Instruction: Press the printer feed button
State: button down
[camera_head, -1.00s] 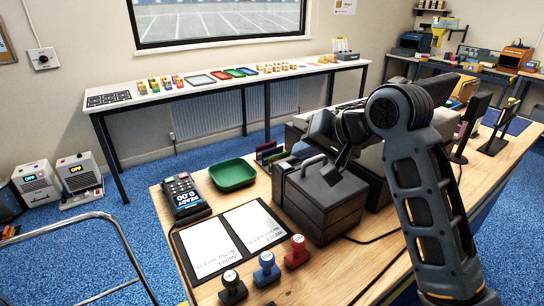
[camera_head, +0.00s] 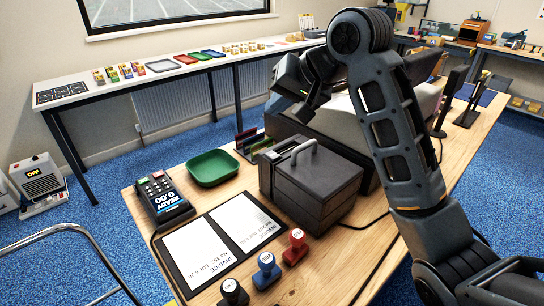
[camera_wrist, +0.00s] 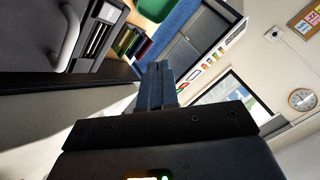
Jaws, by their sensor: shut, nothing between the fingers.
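A dark box with a grey handle on top (camera_head: 312,190) stands on the wooden counter. A larger machine with a pale top (camera_head: 345,122) and dark sides stands behind it, partly hidden by my arm.
A card terminal (camera_head: 162,200), a green tray (camera_head: 212,168), invoice sheets (camera_head: 205,257) and stamps (camera_head: 267,270) stand on the counter's left and front. A rack of coloured folders (camera_head: 250,145) is close beside the machines. A metal rail (camera_head: 60,238) is at the lower left.

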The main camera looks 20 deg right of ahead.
jog(key=b, duration=0.6)
send_over(276, 156)
notch_tip(276, 156, down, 6)
jog(key=shift+f+b, duration=0.35)
jog(key=shift+f, duration=0.7)
jog(key=shift+f, duration=0.15)
dwell(0.8)
jog(key=shift+f, duration=0.25)
jog(key=shift+f, duration=0.4)
dwell(0.7)
jog(key=shift+p, duration=0.3)
jog(key=shift+r+p, duration=0.85)
jog(key=shift+p, duration=0.15)
